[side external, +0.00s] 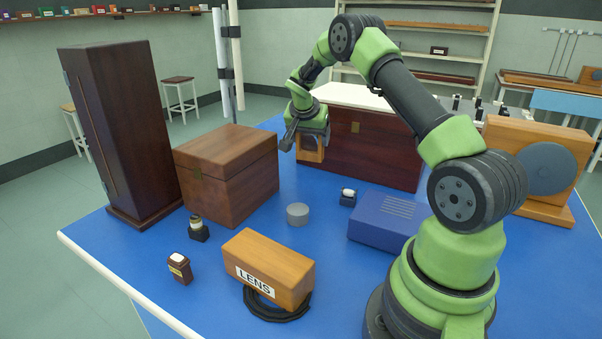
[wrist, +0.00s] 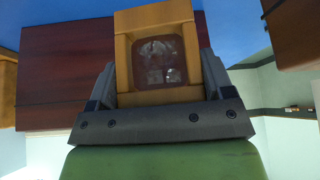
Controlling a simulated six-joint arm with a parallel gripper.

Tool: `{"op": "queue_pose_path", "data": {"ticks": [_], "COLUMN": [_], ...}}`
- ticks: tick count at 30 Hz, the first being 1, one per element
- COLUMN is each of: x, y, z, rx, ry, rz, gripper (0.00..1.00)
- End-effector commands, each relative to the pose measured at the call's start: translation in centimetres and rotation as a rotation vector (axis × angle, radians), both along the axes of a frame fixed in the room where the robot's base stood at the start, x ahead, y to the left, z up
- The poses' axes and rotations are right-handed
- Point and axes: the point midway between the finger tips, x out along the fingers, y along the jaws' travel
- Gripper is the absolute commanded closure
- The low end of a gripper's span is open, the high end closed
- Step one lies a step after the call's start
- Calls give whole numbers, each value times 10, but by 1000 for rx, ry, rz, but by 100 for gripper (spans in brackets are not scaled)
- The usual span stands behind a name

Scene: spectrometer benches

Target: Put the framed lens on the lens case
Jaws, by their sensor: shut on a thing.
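My gripper (wrist: 157,92) is shut on the framed lens (wrist: 125,60), a square wooden frame around a dark glassy pane, which fills the middle of the wrist view. In the side external view the framed lens (side external: 309,154) hangs below my gripper (side external: 308,135), in front of a large dark wooden box, and looks held above the blue table. The lens case (side external: 268,268), an orange-brown wooden block with a white LENS label, lies on the table at the front, apart from the framed lens. A black coiled cable lies partly under or beside it.
A brown wooden box (side external: 226,178) and a tall dark cabinet (side external: 120,130) stand at left. A grey cylinder (side external: 297,214), a small black item (side external: 348,197) and a blue box (side external: 388,223) stand mid-table. Small bottles (side external: 198,229) (side external: 180,267) stand left of the case.

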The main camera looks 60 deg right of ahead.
Motion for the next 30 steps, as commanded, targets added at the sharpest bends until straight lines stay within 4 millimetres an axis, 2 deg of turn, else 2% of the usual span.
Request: {"op": "queue_pose_path", "data": {"ticks": [2, 5, 11, 14, 18, 21, 25, 28, 30], "x": [3, 8, 9, 1, -24, -45, -67, -77, -81], "y": [12, 39, 123, 170, 237, 272, 302, 313, 316], "z": [8, 14, 29, 38, 54, 65, 75, 78, 72], "rx": [-1, 0, -1, -1, -1, 0, 0, 0, -3], "ry": [-1, 1, 0, -2, -2, -1, 0, 0, 2], "rz": [-20, -82, -308, -443, -653, -781, -898, -948, -963], "gripper": [51, 51, 51, 51, 51, 51, 51, 51, 51]}}
